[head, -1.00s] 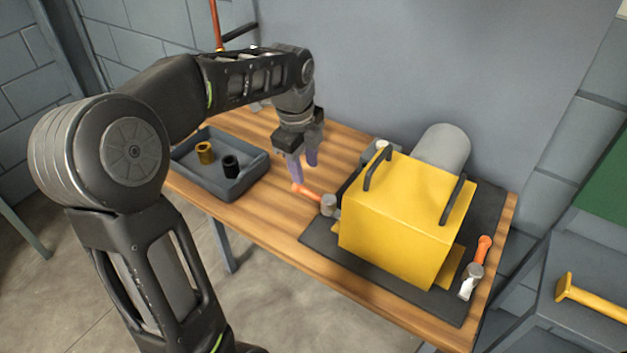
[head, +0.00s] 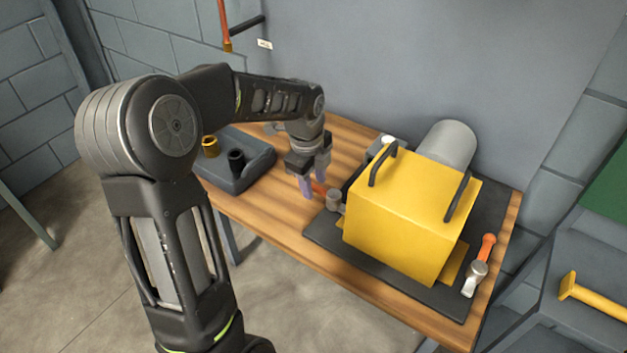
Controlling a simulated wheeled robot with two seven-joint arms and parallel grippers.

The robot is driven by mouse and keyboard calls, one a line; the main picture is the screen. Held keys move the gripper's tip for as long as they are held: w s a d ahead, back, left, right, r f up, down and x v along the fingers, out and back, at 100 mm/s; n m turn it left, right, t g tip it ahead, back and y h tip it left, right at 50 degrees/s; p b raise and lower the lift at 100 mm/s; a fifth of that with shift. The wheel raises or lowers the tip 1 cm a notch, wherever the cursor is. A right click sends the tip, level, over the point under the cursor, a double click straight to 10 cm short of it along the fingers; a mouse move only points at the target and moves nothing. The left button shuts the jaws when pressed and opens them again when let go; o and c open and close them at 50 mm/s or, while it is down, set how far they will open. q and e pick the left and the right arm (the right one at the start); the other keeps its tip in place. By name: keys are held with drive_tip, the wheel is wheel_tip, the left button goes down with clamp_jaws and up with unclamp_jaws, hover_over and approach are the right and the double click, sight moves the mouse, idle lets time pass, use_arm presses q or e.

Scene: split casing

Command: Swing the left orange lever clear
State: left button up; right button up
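The left orange lever (head: 319,188) sticks out to the left from a grey pivot (head: 335,201) beside the yellow casing (head: 405,215). My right gripper does not show.
The casing has two black handles on top and sits on a dark mat (head: 325,236) on the wooden table (head: 265,212). A grey cylinder (head: 449,143) is behind it. A dark tray (head: 258,172) with a brass and a black part stands left. A yellow bar (head: 596,300) lies far right.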

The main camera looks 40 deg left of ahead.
use_arm(q)
drive_tip(key=shift+c, duration=0.3)
clamp_jaws()
idle(1.1)
